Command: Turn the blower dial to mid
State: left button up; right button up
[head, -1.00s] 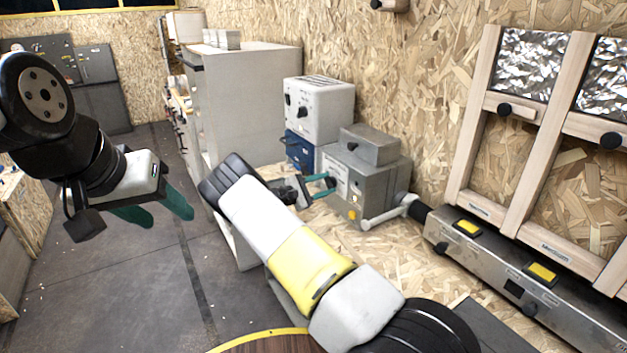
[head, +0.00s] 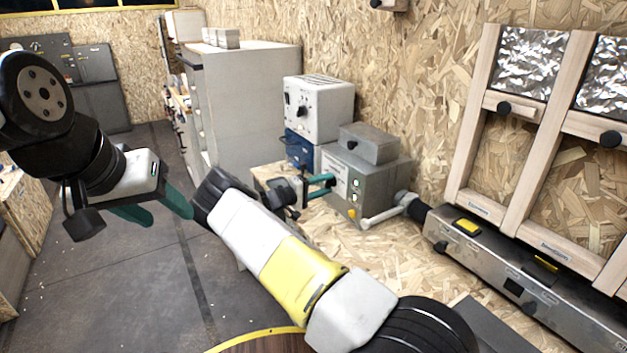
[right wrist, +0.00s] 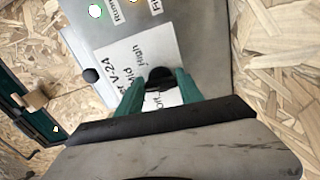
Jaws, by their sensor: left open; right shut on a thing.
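The blower box (head: 386,182) is a grey cabinet with lights and buttons on its front, standing on the wood-chip board bench. In the right wrist view its panel (right wrist: 190,45) carries a white label with "High" and partly hidden lettering. The black blower dial (right wrist: 158,76) sits at that label's edge. My right gripper (right wrist: 158,88) is shut on the dial, with a green finger on each side. In the head view my right gripper (head: 326,181) reaches the box's front, and the dial cannot be made out. My left gripper (head: 165,210) is open and empty over the floor.
A white instrument box (head: 320,108) on a blue case (head: 299,150) stands behind the blower box. A tall grey cabinet (head: 250,105) stands behind. The floor at left is clear.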

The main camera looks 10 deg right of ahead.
jog(key=shift+f+m, duration=0.15)
jog(key=shift+m, duration=1.35)
jog(key=o, duration=1.4)
jog(key=shift+a, duration=0.15)
